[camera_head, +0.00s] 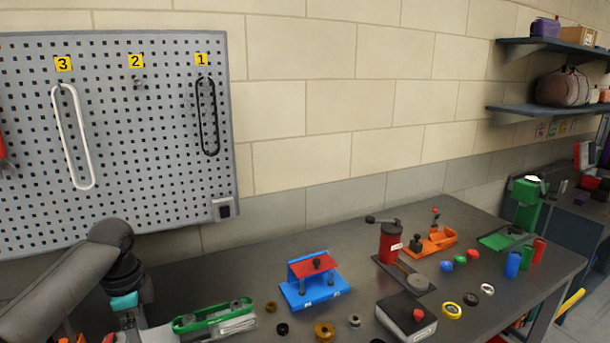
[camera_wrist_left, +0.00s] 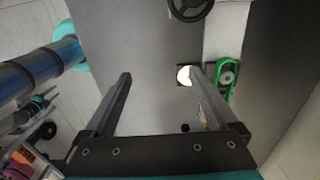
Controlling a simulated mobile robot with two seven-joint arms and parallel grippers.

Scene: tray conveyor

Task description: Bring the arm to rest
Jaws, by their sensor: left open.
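My left arm (camera_head: 62,275) comes in from the left in the head view. It bends down at a dark wrist joint with a teal band, and its gripper is not clearly seen there. In the left wrist view my left gripper (camera_wrist_left: 160,76) has its two fingers wide apart with nothing held between them. The grey tabletop (camera_wrist_left: 150,115) lies below the fingers. A green belt device (camera_wrist_left: 234,82) is just right of the right finger, and a white round piece (camera_wrist_left: 184,75) shows beside that fingertip. My right gripper is in neither view.
The green belt device (camera_head: 212,318) stands close right of my left wrist. A blue stand (camera_head: 314,283), a red grinder-like device (camera_head: 391,242) and several small rings stand farther right on the bench (camera_head: 235,255). A pegboard (camera_head: 110,150) with loops is behind.

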